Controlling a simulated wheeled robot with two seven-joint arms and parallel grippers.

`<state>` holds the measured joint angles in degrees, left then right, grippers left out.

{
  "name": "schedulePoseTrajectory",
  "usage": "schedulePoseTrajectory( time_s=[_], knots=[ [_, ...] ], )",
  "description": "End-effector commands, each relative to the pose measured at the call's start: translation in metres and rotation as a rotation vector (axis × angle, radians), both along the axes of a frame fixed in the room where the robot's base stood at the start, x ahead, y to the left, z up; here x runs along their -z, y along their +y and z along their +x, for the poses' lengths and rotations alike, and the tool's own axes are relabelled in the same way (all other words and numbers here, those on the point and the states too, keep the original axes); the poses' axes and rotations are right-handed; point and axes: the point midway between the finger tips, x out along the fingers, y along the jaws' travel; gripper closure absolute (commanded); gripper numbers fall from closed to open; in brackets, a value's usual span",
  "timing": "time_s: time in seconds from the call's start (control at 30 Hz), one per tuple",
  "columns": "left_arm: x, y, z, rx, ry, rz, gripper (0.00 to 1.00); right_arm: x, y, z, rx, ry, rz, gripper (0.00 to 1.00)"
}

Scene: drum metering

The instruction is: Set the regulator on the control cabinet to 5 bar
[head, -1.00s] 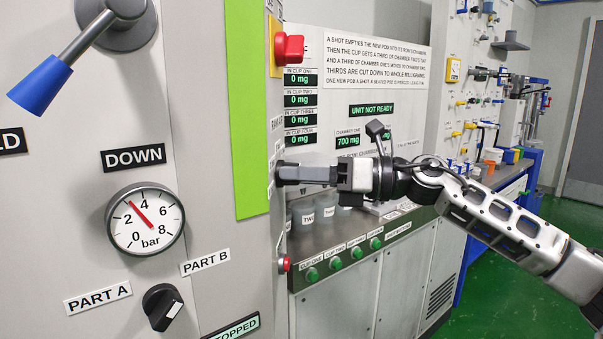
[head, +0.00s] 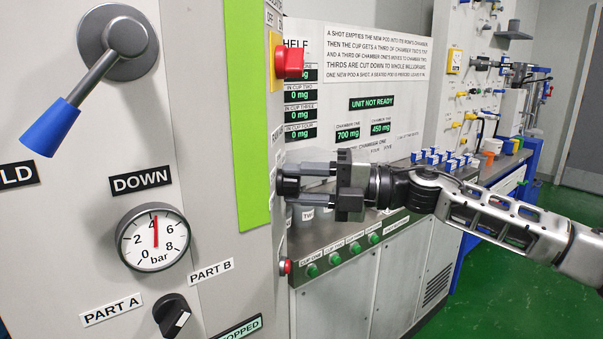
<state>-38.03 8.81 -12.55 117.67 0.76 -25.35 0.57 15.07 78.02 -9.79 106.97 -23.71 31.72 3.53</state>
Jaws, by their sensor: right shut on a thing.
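The round pressure gauge (head: 154,238) marked in bar is on the grey control cabinet (head: 202,160), below the DOWN label. Its red needle points nearly straight up, at or just past the 4. My right gripper (head: 291,184) reaches in from the right to the cabinet's side edge. Its two fingers, one above the other, are shut on a dark regulator knob (head: 287,187), which is mostly hidden between them. My left gripper is not in view.
A lever with a blue grip (head: 50,127) sticks out at upper left. A black selector (head: 172,315) sits below the gauge. A red switch (head: 290,60) is above my gripper. A bench with green buttons (head: 355,248) runs behind. Chamber displays read 700 mg and 450 mg.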

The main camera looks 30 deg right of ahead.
Motion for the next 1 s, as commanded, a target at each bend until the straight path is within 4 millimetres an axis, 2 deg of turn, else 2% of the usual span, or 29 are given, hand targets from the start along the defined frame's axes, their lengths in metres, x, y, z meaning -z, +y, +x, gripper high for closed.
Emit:
schedulePoseTrajectory(
  time_s=[0.2,0.5,1.0],
  knots=[
    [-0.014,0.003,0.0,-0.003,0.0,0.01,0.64,-0.005,0.0,0.0,0.0,0.156,0.131,0.84],
    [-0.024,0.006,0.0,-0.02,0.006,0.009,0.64,-0.004,0.0,0.0,0.0,0.331,0.281,0.84],
    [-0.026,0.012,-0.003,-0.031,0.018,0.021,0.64,-0.001,0.0,0.0,0.0,0.448,0.383,0.84]
  ],
)
